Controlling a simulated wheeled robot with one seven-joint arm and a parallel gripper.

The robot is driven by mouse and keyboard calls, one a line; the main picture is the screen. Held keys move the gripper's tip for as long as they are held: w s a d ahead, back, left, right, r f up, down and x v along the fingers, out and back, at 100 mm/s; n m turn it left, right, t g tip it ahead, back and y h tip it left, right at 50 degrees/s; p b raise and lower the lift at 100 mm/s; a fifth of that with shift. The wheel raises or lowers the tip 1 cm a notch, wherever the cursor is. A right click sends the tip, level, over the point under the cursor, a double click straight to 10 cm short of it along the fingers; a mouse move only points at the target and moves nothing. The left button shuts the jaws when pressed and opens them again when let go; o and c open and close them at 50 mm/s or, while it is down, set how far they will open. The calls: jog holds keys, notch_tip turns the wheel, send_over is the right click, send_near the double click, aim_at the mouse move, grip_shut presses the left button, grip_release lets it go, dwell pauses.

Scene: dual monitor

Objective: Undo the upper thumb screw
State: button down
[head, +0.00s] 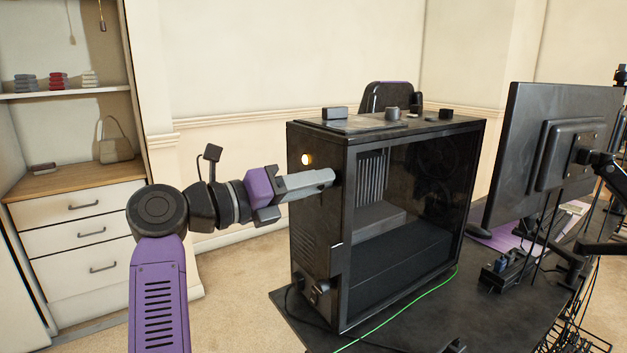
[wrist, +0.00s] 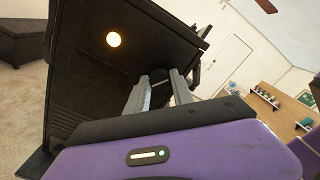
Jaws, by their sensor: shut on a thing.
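The black computer case (head: 315,215) stands on the dark desk, with a glass side panel. My gripper (head: 333,176) reaches from the left to the upper rear edge of the case, beside the glass panel. In the wrist view the two grey fingers of my gripper (wrist: 160,82) close around a small dark thumb screw (wrist: 159,75) at the case's edge. In the head view the fingertips hide the screw. The lower thumb screw cannot be made out. The case also fills the left of the wrist view (wrist: 90,85).
A round lit spot (head: 306,159) glows on the rear of the case. Small items and a flat panel (head: 365,124) lie on its top. A monitor (head: 550,150) stands at the right. A green cable (head: 400,312) runs across the desk (head: 440,325).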

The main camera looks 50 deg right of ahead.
jog(key=shift+w+n+p, duration=0.15)
jog(key=shift+n+p, duration=2.75)
jog(key=shift+n, duration=3.6)
jog(key=c, duration=1.1)
grip_release()
jog(key=v, duration=0.8)
jog(key=shift+b, duration=0.35)
